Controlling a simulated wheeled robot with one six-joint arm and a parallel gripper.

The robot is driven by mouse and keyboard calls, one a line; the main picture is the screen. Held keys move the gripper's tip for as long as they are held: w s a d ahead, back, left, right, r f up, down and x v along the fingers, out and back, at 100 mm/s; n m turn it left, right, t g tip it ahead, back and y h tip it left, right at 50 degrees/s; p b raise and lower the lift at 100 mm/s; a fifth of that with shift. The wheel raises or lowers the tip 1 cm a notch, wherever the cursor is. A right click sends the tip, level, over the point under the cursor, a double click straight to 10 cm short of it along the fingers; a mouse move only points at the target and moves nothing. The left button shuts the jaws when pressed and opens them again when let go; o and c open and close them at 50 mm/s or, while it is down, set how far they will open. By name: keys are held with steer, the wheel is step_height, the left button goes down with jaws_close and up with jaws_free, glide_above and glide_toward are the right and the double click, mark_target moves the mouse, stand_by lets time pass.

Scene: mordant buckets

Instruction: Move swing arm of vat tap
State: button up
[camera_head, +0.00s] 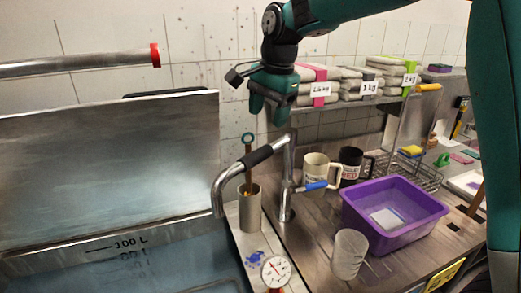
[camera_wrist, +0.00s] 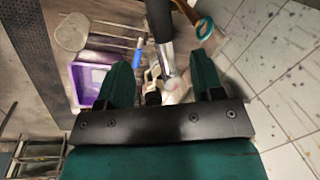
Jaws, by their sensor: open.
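The vat tap is a steel post (camera_head: 287,172) with a curved steel swing arm (camera_head: 222,185) that reaches left towards the vat. A black sleeve (camera_head: 257,156) wraps the arm's upper part, and a blue lever (camera_head: 314,186) sits low on the post. My gripper (camera_head: 268,118) points down above the arm, near the top of the post, apart from it in the head view. In the wrist view my gripper (camera_wrist: 161,68) is open and empty. The black sleeve (camera_wrist: 158,18) and steel post show beyond and between its fingers.
A vat (camera_head: 120,262) with an upright steel lid fills the left. A steel cup (camera_head: 249,208) with a tool stands under the swing arm. A dial (camera_head: 276,271), mugs (camera_head: 316,174), a beaker (camera_head: 349,254) and a purple tub (camera_head: 392,248) crowd the counter. A shelf holds folded cloth behind.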

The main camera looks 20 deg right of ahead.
mark_target(261, 150)
steer(key=f, duration=0.3)
steer(key=w+f+p, duration=0.1)
steer(key=f, duration=0.3)
steer(key=w+a+f+p, duration=0.1)
steer(key=f, duration=0.3)
steer(key=shift+a, duration=0.1)
jaws_close()
steer(key=shift+s, duration=0.1)
